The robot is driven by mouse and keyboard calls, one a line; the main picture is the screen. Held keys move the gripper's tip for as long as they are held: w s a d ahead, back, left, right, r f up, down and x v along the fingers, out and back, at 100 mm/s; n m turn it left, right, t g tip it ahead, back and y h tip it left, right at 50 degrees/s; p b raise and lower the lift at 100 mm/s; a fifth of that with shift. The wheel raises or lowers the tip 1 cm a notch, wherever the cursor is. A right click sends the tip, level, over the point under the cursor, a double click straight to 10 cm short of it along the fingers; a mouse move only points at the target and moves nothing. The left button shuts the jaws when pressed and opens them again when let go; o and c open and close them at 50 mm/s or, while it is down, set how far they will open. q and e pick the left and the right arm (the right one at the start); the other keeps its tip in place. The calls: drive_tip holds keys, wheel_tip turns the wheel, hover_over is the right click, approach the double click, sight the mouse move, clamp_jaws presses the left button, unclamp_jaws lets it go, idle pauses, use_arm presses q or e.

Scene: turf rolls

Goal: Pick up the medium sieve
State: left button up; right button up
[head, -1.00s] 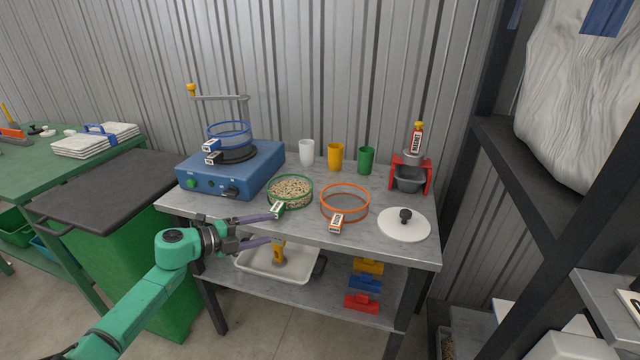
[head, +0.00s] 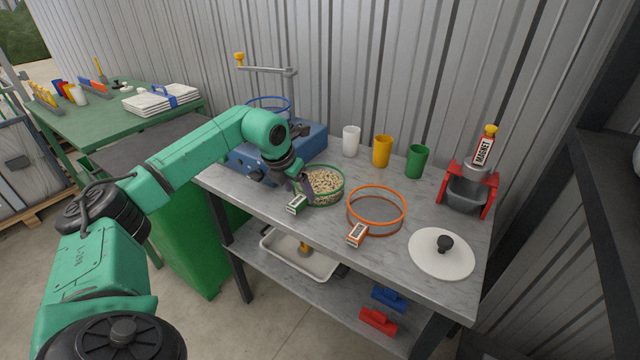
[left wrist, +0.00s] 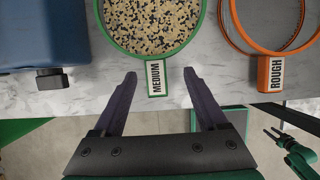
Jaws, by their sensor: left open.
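The medium sieve (head: 325,185) has a green rim and holds pale and dark grains. It rests on the grey bench top, and its tab labelled MEDIUM juts out at the front edge. In the left wrist view the sieve (left wrist: 153,47) is at the top, with its tab pointing down between my fingers. My left gripper (left wrist: 162,85) is open, one finger on each side of the tab, with a gap on both sides in that view. In the head view my left gripper (head: 304,187) is at the sieve's near left side, partly hiding it.
An orange sieve (head: 377,208) labelled ROUGH sits just right of the medium sieve. A blue shaker (head: 250,165) stands left, behind my arm. White, yellow and green cups (head: 417,161) stand behind. A white lid (head: 441,254) and red magnet stand (head: 467,190) are at the right.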

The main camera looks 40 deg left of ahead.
sight(300, 198)
use_arm(q)
drive_tip(key=x, duration=0.3)
drive_tip(key=p+x, duration=0.1)
drive_tip(key=shift+a+f, duration=0.35)
drive_tip(key=shift+a, duration=0.05)
drive_tip(key=shift+r, duration=0.1)
clamp_jaws()
